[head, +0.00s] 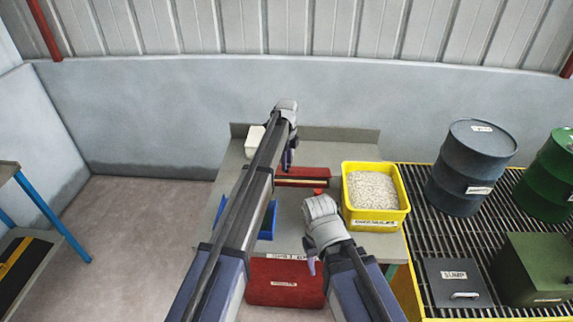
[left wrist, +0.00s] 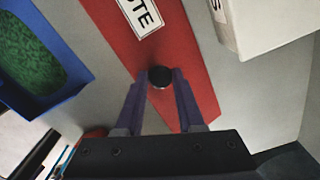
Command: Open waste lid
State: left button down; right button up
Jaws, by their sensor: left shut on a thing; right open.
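The red lid (head: 308,173) lies on the bench, partly hidden by my left arm. In the left wrist view the lid (left wrist: 190,75) carries a white label ending in "TE" and a round black knob (left wrist: 160,76). My left gripper (left wrist: 160,88) has its purple fingers on either side of the knob, shut on it. In the head view the left gripper (head: 287,160) is over the lid, with its grip partly hidden. I cannot tell whether the lid is raised. My right gripper (head: 312,266) is open and empty near the bench's front edge.
A yellow bin of pale granules (head: 375,222) stands right of the lid. A blue tray (head: 268,222) and a white box (head: 254,141) are on the left. A red box (head: 285,285) is at the bench front. Drums (head: 470,165) stand on grating at right.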

pick_arm(q)
jog(key=shift+w+r+p, duration=0.15)
jog(key=shift+w+r, duration=0.1)
jog(key=shift+w, duration=0.45)
jog(key=shift+w+r+p, duration=0.15)
jog(key=shift+w+r, duration=0.1)
jog(key=shift+w, duration=0.4)
jog(key=shift+d, duration=0.1)
jog(key=c, duration=0.9)
grip_release()
jog(key=shift+c, duration=0.2)
jog(key=shift+o, duration=0.7)
jog(key=shift+w+f, duration=0.15)
jog(key=shift+o, duration=1.4)
notch_tip(320, 180, up, 8)
jog(key=p, duration=0.8)
